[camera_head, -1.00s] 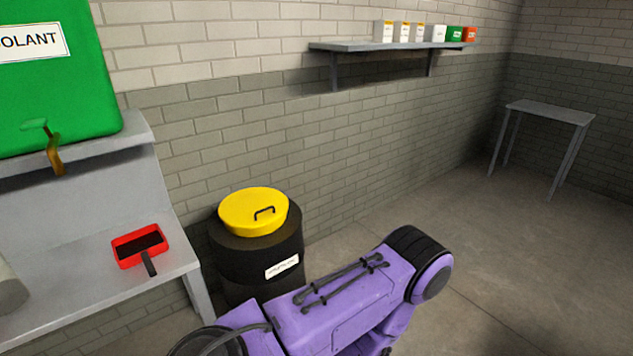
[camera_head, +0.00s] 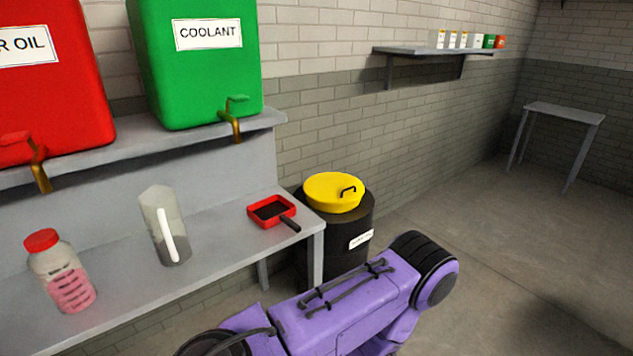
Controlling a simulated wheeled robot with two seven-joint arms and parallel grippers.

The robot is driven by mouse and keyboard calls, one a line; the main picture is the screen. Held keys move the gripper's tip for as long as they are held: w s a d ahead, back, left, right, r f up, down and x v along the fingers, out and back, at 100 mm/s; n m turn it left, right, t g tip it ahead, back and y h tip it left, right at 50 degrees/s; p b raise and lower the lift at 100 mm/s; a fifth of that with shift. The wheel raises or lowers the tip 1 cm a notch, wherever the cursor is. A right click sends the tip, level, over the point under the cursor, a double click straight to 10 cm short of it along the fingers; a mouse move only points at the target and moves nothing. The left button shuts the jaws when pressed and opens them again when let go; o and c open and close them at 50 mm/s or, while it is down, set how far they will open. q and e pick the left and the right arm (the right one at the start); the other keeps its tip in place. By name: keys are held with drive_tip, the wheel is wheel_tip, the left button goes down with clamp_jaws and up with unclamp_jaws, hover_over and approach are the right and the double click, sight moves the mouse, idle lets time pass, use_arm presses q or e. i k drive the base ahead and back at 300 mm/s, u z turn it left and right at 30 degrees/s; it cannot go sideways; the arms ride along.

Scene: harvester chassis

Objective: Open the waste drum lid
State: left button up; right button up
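The waste drum (camera_head: 333,242) is a black cylinder with a white label, standing on the floor against the wall, right of the bench. Its round yellow lid (camera_head: 326,190) sits on top, closed, with a small black handle (camera_head: 348,192) toward its right side. A purple arm link of mine crosses the bottom middle of the head view, in front of the drum's lower part in the picture. Neither of my grippers shows in this view.
A grey bench (camera_head: 215,238) at left holds a pink-filled bottle (camera_head: 64,278), a clear jug (camera_head: 158,222) and a red dustpan-like tray (camera_head: 260,212). Red (camera_head: 50,100) and green (camera_head: 200,85) tanks stand above. A small table (camera_head: 563,113) is far right. The floor at right is clear.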

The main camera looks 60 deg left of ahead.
sight(330, 188)
drive_tip(key=k, duration=0.4)
drive_tip(key=u, duration=0.75)
